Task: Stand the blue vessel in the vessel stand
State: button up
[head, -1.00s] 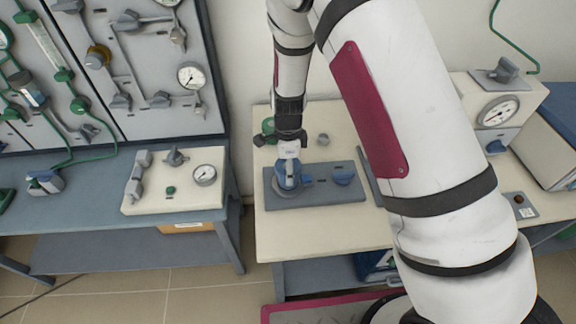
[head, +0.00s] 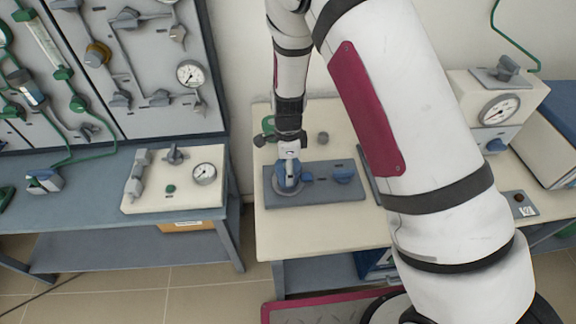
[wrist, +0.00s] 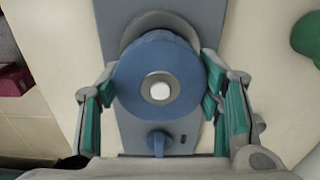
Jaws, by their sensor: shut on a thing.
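The blue vessel (wrist: 128,82) is a round blue body with a pale centre, seen from above in the wrist view. It also shows in the head view (head: 289,185), below my gripper (head: 289,163). In the wrist view my gripper (wrist: 160,95) has its teal-padded fingers on both sides of the vessel and is shut on it. The vessel is over the left part of a grey plate (head: 325,194), which appears to be the vessel stand. A round grey seat (wrist: 150,22) shows partly behind the vessel. I cannot tell whether the vessel rests in it.
A blue knob (head: 343,174) sits on the same plate, right of the vessel. A green part (head: 268,125) and a small grey knob (head: 322,138) are behind. A gauge box (head: 497,108) stands at the right. The cream tabletop (head: 320,235) in front is clear.

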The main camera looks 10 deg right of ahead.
dwell(0.3)
jog(key=o, duration=1.7)
